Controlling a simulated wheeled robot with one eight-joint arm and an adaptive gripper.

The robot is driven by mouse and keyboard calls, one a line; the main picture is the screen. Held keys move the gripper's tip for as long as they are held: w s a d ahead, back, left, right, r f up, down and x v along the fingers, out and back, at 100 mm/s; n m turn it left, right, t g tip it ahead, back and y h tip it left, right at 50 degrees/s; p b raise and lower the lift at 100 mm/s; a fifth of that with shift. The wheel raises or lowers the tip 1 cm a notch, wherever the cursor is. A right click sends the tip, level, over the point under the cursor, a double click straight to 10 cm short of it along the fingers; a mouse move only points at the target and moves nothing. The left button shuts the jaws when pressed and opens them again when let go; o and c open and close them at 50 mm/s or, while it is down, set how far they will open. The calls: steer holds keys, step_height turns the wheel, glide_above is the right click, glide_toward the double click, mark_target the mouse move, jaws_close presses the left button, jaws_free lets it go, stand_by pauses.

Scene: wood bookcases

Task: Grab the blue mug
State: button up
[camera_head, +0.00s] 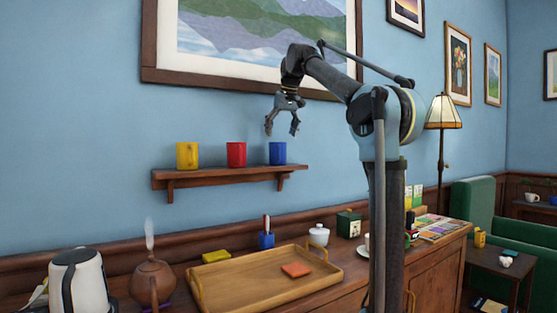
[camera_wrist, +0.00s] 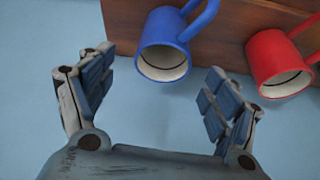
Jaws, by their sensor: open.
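The blue mug (camera_head: 278,153) stands upright at the right end of a small wooden wall shelf (camera_head: 220,177). My gripper (camera_head: 282,130) is open and empty, just above the blue mug in the head view. In the wrist view, the blue mug (camera_wrist: 165,45) lies ahead of my open gripper (camera_wrist: 155,95), toward the gap between the fingers, with its rim facing the camera and its handle at the upper right. No finger visibly touches it.
A red mug (camera_head: 236,154) and a yellow mug (camera_head: 187,155) share the shelf; the red mug (camera_wrist: 283,65) is also close by in the wrist view. A framed picture (camera_head: 250,45) hangs above. Below are a wooden tray (camera_head: 240,290), a kettle (camera_head: 78,282) and a steaming teapot (camera_head: 152,282).

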steer(key=shift+x, duration=4.8)
steer(key=shift+s, duration=0.15)
steer(key=shift+c, duration=0.6)
steer(key=c, duration=1.2)
